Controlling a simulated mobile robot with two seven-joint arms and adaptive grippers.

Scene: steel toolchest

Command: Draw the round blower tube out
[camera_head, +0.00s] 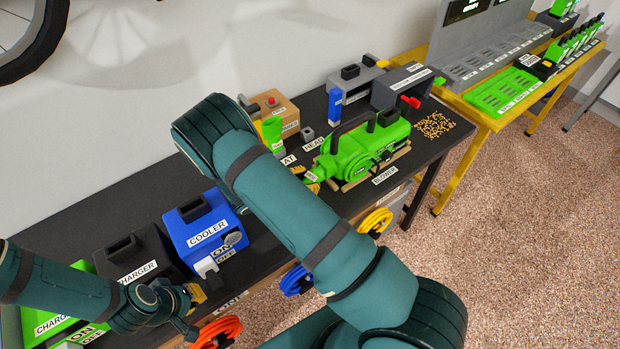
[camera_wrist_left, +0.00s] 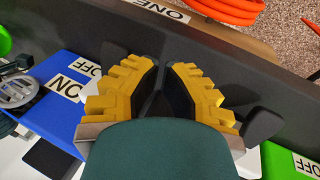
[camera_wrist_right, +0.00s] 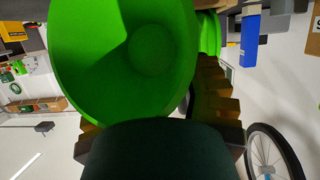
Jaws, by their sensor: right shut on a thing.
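The green blower (camera_head: 365,150) stands on the dark bench, its round tube (camera_head: 325,168) at its left end. My right gripper (camera_head: 312,184) is at that tube, partly hidden behind my right arm. In the right wrist view the round green tube end (camera_wrist_right: 125,60) fills the space between the fingers, and the gripper is shut on it. I cannot tell how far the tube is from the blower body. My left gripper (camera_head: 190,305) is over the bench's front edge, near the cooler, holding nothing visible. In the left wrist view its fingertips (camera_wrist_left: 162,68) look close together.
The blue cooler (camera_head: 205,232), black charger (camera_head: 137,262) and green charger (camera_head: 62,300) stand on the left of the bench. A blue bottle (camera_head: 335,106) and grey boxes (camera_head: 402,87) stand behind the blower. Yellow pellets (camera_head: 434,126) lie to its right. Orange (camera_head: 218,330) and yellow coils (camera_head: 376,221) hang at the front.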

